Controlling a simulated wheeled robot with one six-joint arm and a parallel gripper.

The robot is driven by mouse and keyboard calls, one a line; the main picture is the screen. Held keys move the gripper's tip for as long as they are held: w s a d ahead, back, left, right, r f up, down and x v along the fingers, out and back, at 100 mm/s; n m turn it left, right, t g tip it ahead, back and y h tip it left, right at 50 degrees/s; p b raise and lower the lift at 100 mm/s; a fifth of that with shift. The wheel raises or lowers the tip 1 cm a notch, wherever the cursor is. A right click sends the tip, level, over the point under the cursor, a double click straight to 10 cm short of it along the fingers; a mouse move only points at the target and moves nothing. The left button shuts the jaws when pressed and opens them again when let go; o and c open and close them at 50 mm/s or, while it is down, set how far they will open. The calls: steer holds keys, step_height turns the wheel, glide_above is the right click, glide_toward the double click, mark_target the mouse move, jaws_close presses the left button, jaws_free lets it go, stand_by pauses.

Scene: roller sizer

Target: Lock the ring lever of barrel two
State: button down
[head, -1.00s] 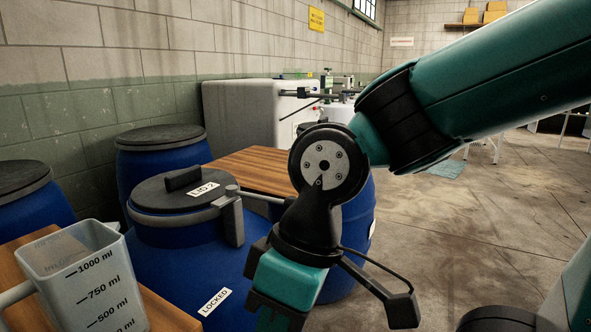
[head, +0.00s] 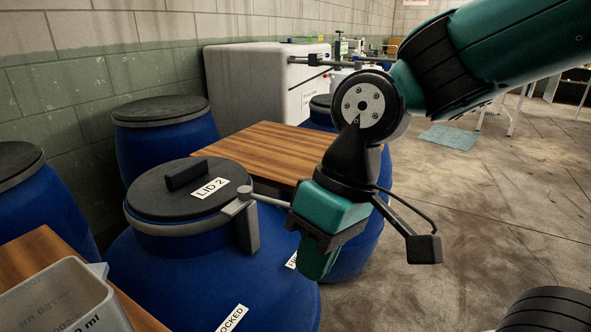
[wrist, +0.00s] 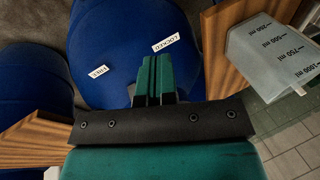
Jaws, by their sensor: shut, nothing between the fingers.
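Barrel two (head: 190,275) is a large blue drum with a dark lid (head: 150,197) labelled "LID 2" and a grey ring around its rim. The ring lever (head: 265,198) is a thin grey rod pointing right from the grey clamp bracket (head: 247,228), towards the "FREE" label (head: 291,260). The "LOCKED" label (head: 232,318) is on the drum's near side; both labels show in the wrist view on barrel two (wrist: 110,40). My gripper (head: 317,262) is shut and empty, right of the bracket, by the lever's outer end. Whether it touches the lever I cannot tell.
A wooden tabletop (head: 265,148) lies behind the barrel. A measuring jug (head: 65,300) stands on a wooden surface (head: 45,250) at near left. Another blue barrel (head: 165,150) stands behind. Open floor (head: 460,220) lies to the right.

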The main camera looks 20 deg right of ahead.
steer(key=w+d+r+m+g+p, duration=0.1)
steer(key=w+r+m+p, duration=0.3)
steer(key=w+r+p, duration=0.35)
steer(key=w+d+r+m+g+p, duration=0.2)
steer(key=w+d+m+p, duration=0.7)
steer(key=p, duration=0.8)
steer(key=w+r+m, duration=0.1)
steer(key=w+m, duration=0.1)
steer(key=w, duration=0.2)
steer(key=shift+d+r+g+y, duration=0.15)
steer(key=shift+d+g+y, duration=0.15)
steer(key=shift+d, duration=0.1)
steer(key=s+a+r+p+x, duration=0.1)
steer(key=p+x, duration=0.4)
steer(key=x, duration=0.8)
steer(key=shift+s+a+f, duration=0.2)
steer(key=shift+a, duration=0.1)
